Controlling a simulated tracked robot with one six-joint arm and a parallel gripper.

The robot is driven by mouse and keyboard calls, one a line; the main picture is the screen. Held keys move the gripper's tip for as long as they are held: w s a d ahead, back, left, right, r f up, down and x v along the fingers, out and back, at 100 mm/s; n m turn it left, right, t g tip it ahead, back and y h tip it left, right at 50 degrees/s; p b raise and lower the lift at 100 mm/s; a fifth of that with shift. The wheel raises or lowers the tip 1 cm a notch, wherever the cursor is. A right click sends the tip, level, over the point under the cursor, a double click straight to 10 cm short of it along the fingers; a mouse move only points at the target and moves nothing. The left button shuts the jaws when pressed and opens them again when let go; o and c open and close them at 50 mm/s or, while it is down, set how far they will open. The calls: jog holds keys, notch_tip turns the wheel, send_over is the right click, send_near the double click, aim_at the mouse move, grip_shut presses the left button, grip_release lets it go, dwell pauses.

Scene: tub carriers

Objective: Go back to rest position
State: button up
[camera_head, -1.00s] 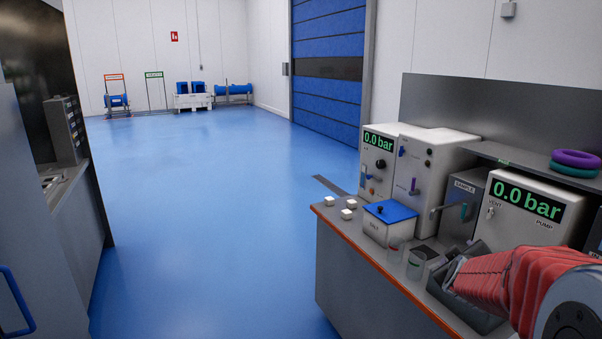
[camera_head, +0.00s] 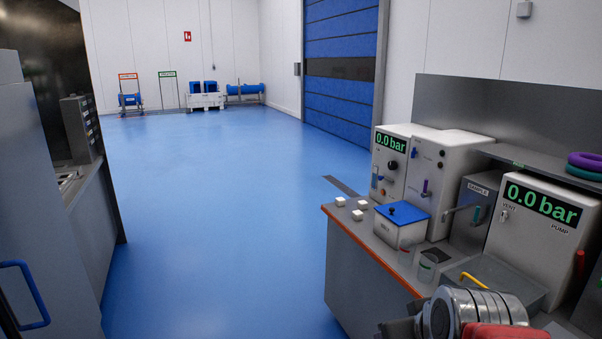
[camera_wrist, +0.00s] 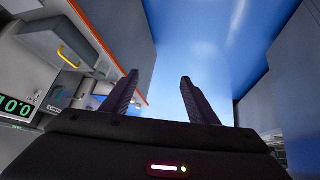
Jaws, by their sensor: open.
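My gripper shows in the wrist view (camera_wrist: 160,98), with its two dark fingers spread apart and nothing between them. Beyond the fingers is the blue floor. In the head view my arm's metal and red wrist part is at the bottom right, over the front of the grey bench (camera_head: 365,270). The fingertips are hard to make out there. The bench with its orange edge runs along the left in the wrist view (camera_wrist: 108,45).
Pressure boxes (camera_head: 535,222) (camera_head: 403,165) reading 0.0 bar, a blue-lidded box (camera_head: 400,226) and small white cubes (camera_head: 349,208) stand on the bench. A yellow handle (camera_head: 482,283) is near my arm. A grey cabinet (camera_head: 40,220) stands left. Blue floor (camera_head: 220,220) between is clear.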

jog(key=s+a+f+m+g, duration=0.1)
jog(key=s+a+f+g, duration=0.1)
jog(key=s, duration=0.8)
jog(key=shift+m, duration=0.3)
jog(key=shift+a, duration=0.1)
dwell(0.3)
